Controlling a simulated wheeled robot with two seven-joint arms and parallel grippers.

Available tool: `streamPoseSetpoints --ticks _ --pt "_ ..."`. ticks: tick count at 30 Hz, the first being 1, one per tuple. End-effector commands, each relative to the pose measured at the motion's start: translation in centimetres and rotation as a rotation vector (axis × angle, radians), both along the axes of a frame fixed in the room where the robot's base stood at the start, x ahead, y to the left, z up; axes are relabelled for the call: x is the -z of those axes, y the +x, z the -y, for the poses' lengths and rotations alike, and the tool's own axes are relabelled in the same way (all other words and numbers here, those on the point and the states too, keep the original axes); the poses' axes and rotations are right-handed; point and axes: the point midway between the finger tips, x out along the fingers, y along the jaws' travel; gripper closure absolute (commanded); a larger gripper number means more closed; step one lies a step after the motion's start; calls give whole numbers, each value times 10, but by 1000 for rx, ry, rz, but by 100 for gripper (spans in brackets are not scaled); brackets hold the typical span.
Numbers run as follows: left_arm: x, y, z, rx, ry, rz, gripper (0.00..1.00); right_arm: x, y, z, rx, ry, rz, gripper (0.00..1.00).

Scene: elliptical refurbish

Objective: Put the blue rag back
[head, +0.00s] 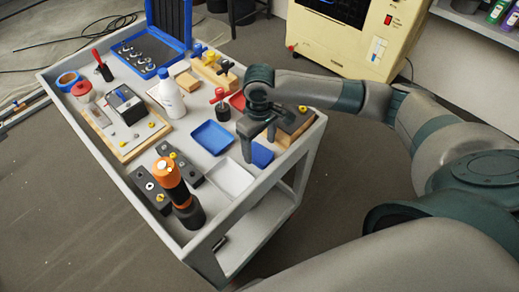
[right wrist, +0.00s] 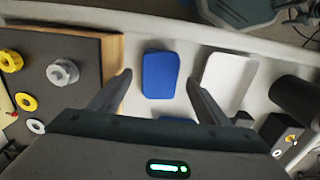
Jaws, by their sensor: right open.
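The blue rag (head: 262,155) lies flat on the grey cart top near its right edge, partly hidden behind my right gripper in the head view. In the right wrist view the rag (right wrist: 159,74) is a small blue rectangle with rounded corners, seen between the two fingers. My right gripper (head: 259,145) is open and empty, pointing down over the rag; its fingers also show in the right wrist view (right wrist: 158,82), one on each side of the rag and apart from it. My left gripper is not in view.
A blue tray (head: 212,137) and a white tray (head: 231,179) sit beside the rag. A dark block on wood (head: 296,121) stands on its other side. An orange and black tool (head: 174,184) stands at the near corner. A raised rim (head: 264,183) edges the cart.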

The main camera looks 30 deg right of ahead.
Motion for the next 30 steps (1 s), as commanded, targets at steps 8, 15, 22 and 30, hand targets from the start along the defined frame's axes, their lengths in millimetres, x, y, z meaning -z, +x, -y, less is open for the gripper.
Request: streamPoseSetpoints --ticks 8,15,22,30 --pt "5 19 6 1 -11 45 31 -50 1 0 -1 2 5 31" --pt "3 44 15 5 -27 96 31 -83 1 -1 0 1 2 31" --pt "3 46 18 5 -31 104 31 -93 0 -1 1 1 0 31" --pt "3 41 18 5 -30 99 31 -93 0 0 1 1 0 31"
